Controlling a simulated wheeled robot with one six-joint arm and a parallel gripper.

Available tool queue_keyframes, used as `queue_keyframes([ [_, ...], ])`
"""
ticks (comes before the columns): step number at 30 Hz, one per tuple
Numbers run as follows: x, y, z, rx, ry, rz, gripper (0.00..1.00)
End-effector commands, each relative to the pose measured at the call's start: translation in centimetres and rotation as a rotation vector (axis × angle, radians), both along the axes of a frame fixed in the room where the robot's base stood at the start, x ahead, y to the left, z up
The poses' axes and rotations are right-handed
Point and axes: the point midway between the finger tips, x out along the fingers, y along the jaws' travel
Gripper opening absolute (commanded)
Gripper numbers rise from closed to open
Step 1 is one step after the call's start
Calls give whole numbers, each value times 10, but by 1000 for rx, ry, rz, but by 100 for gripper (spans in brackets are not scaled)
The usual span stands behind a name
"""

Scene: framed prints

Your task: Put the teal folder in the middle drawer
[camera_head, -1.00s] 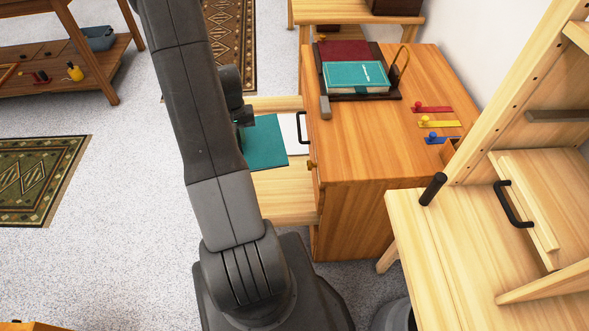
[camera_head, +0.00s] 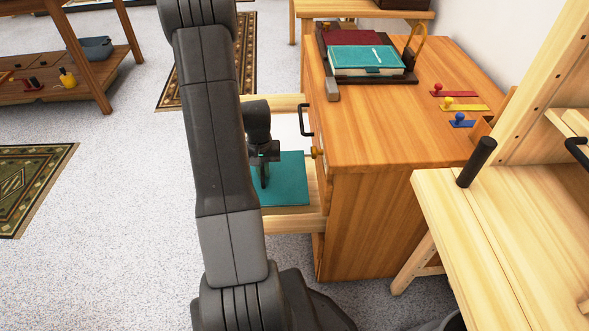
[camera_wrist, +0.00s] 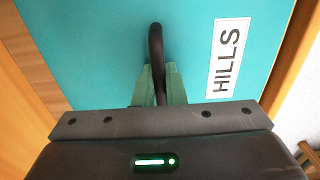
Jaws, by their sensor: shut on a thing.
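The teal folder (camera_head: 288,185) has a white label reading HILLS and a black loop handle, seen in the wrist view (camera_wrist: 190,60). My gripper (camera_head: 263,178) is shut on the handle, its green fingertips (camera_wrist: 160,85) on both sides of it. In the head view the folder lies flat over the near part of an open pale wood drawer (camera_head: 308,222), which sticks out left from the wooden cabinet (camera_head: 390,130). I cannot tell whether the folder touches the drawer bottom. My arm hides the drawer's left end, and its level is unclear.
On the cabinet top a dark tray (camera_head: 400,80) holds a teal book (camera_head: 365,60) and a dark red one (camera_head: 350,37). Red, yellow and blue tags lie beside it. A black handle (camera_head: 305,120) juts out by the drawer. A pale desk (camera_head: 500,210) stands at right.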

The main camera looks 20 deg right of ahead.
Motion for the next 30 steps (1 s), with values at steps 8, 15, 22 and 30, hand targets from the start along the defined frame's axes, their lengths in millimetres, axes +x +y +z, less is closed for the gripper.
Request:
queue_keyframes([
  [8,-1,-1,-36,1,3,-3,0],
  [15,-1,-1,-69,0,0,-3,0],
  [22,-1,-1,-99,1,2,-3,0],
  [30,0,-1,-103,0,-1,-3,0],
])
